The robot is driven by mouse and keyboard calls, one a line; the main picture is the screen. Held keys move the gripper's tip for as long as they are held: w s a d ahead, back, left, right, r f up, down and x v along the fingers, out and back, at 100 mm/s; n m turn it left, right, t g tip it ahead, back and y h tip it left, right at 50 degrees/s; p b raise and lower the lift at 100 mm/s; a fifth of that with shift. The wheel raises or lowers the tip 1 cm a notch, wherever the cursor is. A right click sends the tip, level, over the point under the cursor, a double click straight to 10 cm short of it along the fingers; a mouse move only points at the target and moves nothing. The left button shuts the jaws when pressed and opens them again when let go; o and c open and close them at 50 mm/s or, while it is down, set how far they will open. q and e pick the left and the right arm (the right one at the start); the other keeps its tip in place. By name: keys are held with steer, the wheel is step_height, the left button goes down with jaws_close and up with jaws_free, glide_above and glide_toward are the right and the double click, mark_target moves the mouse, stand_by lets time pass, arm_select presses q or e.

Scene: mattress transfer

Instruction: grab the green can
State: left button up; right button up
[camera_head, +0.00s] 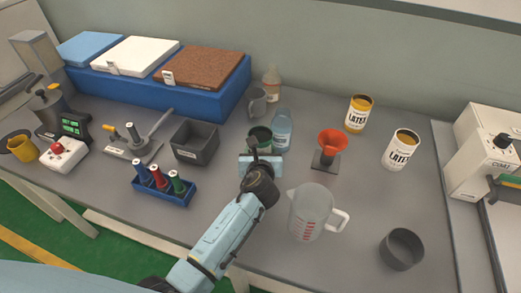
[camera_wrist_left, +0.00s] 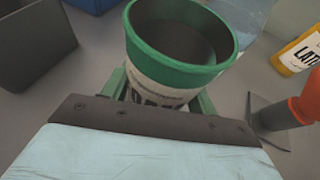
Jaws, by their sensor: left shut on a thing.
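The green can (camera_head: 260,134) stands near the middle of the grey table in the head view, partly hidden behind my left gripper (camera_head: 261,153). In the left wrist view the can (camera_wrist_left: 165,74) shows a green rim, a dark open inside and a pale label. My left gripper (camera_wrist_left: 160,98) is shut on its side, with green finger parts on both sides of it. The can looks upright. I cannot tell whether its base touches the table. My right gripper is not in view.
A clear blue bottle (camera_head: 281,131) stands close behind the can, to the right. A red funnel on a stand (camera_head: 329,150), a measuring jug (camera_head: 311,212) and two latex cans (camera_head: 358,114) are to the right. A dark bin (camera_head: 195,142) and blue rack (camera_head: 163,186) are to the left.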

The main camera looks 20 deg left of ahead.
mark_target(261, 139)
arm_select(q)
steer(key=shift+r, duration=0.25)
steer(key=shift+r+p, duration=0.7)
steer(key=shift+r, duration=0.75)
steer(key=shift+r+p, duration=1.95)
steer(key=shift+r, duration=5.25)
